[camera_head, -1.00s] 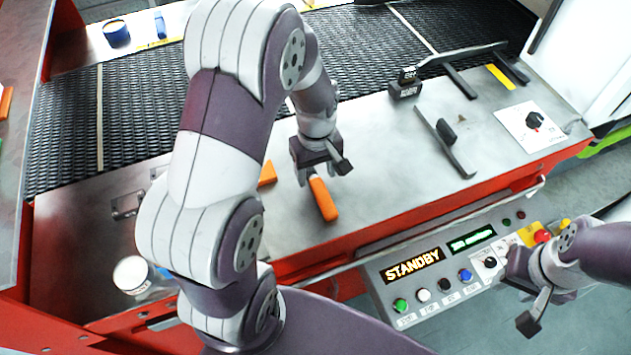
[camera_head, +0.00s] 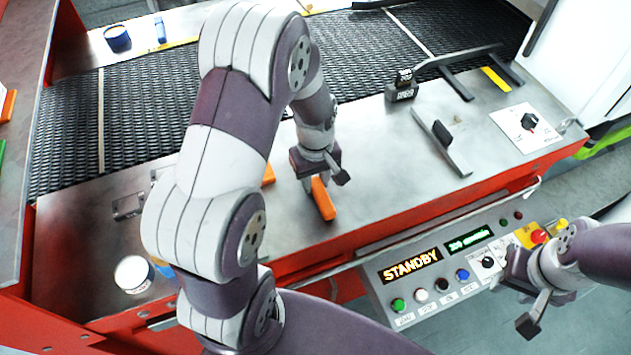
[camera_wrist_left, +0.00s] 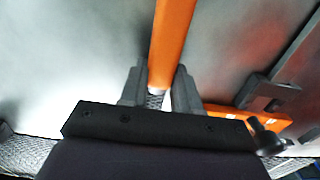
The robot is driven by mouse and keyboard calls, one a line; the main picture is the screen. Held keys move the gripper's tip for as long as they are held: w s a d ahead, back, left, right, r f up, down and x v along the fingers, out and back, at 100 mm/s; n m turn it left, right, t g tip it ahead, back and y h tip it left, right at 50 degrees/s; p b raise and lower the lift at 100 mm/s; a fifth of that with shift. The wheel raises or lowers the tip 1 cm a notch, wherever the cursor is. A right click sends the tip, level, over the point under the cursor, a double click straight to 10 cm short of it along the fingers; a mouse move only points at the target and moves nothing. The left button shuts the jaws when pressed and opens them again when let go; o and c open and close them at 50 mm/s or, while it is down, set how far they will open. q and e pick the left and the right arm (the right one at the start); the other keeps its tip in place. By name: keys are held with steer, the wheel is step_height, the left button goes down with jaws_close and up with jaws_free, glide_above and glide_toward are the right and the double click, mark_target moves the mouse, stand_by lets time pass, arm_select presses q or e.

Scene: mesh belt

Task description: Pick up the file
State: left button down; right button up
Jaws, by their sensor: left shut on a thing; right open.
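The file shows as an orange handle (camera_head: 323,201) on the grey metal deck at the front of the belt. My left gripper (camera_head: 316,177) is low over the deck, at the handle's far end. In the left wrist view its fingers (camera_wrist_left: 157,84) are shut on the file, with the orange handle (camera_wrist_left: 172,40) running away from them. A small grey textured patch shows between the fingers; most of the file's far part is hidden. My right gripper (camera_head: 532,312) is open and empty, in front of the control panel.
Another orange piece (camera_head: 268,175) lies left of the gripper, partly hidden by my left arm. A black mesh belt (camera_head: 375,50) runs behind the deck. The control panel (camera_head: 430,270) reads STANDBY. A white-topped round container (camera_head: 133,273) stands front left.

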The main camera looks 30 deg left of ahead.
arm_select(q)
steer(key=r, duration=0.2)
steer(key=w+r, duration=0.1)
steer(key=r, duration=0.1)
steer(key=shift+d+b, duration=0.3)
steer(key=shift+d, duration=0.1)
steer(key=w+d+r, duration=0.6)
steer(key=w, duration=0.2)
steer(key=shift+w+r+p, duration=0.2)
steer(key=shift+p, duration=0.1)
